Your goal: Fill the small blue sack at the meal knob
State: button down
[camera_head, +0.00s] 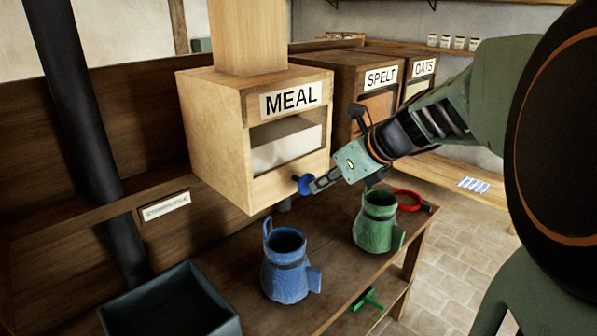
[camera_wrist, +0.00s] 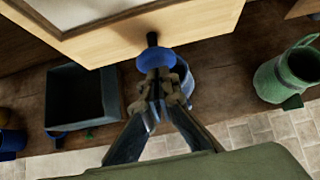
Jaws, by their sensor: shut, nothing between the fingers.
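The wooden MEAL box (camera_head: 215,125) has a window with pale contents and a blue knob (camera_head: 304,185) low on its front. My gripper (camera_head: 317,184) is shut and empty, its fingertips right at the knob; in the wrist view the knob (camera_wrist: 156,57) is just beyond the closed tips (camera_wrist: 158,88). I cannot tell whether they touch. The small blue sack (camera_head: 285,278) stands upright with its mouth open on the bench below the box. In the wrist view the sack (camera_wrist: 185,76) is partly hidden behind the fingers. Its inside looks dark.
A green sack (camera_head: 376,232) stands right of the blue one, beside a red ring (camera_head: 408,197). A dark open bin (camera_head: 215,320) is at front left. SPELT (camera_head: 335,85) and OATS boxes stand behind. A green object (camera_head: 367,300) is below the bench edge.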

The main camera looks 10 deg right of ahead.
aim_at(309, 176)
jog(key=shift+a, duration=0.1)
dwell(0.3)
jog(key=shift+w+a+r, duration=0.1)
jog(key=shift+w, duration=0.05)
jog(key=shift+w+a+p, duration=0.45)
jog(key=shift+w, duration=0.2)
jog(key=shift+w+a+p, duration=0.45)
jog(key=shift+w, duration=0.15)
jog(key=shift+r, duration=0.15)
dwell(1.5)
dwell(4.6)
